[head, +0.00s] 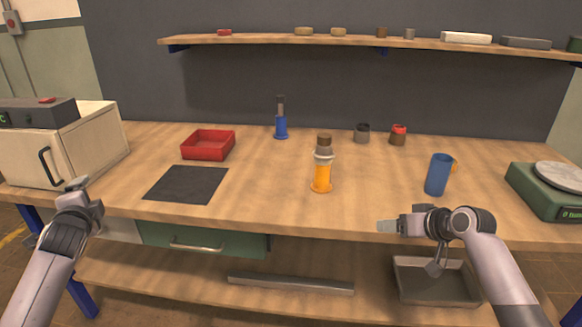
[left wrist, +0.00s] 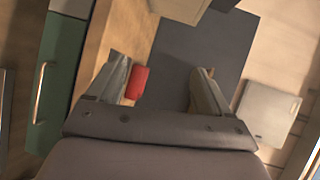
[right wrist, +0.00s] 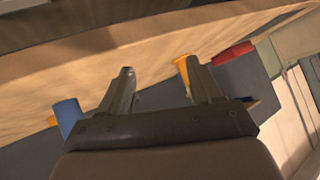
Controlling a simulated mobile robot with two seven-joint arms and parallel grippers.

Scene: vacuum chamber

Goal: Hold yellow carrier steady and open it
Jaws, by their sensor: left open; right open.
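The yellow carrier (head: 322,178) stands upright near the middle of the workbench, with a grey upper part and a brown top. It also shows in the right wrist view (right wrist: 183,68), partly behind a finger of my right gripper (right wrist: 160,85). In the head view my right gripper (head: 388,226) is open and empty near the front edge, to the right of the carrier and apart from it. My left gripper (head: 78,184) is open and empty at the left, far from the carrier. It also shows open in the left wrist view (left wrist: 160,80).
A blue cup (head: 438,175) and a green scale (head: 545,190) stand at right. A white oven-like box (head: 85,145) is at left. Bare wood surrounds the carrier.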

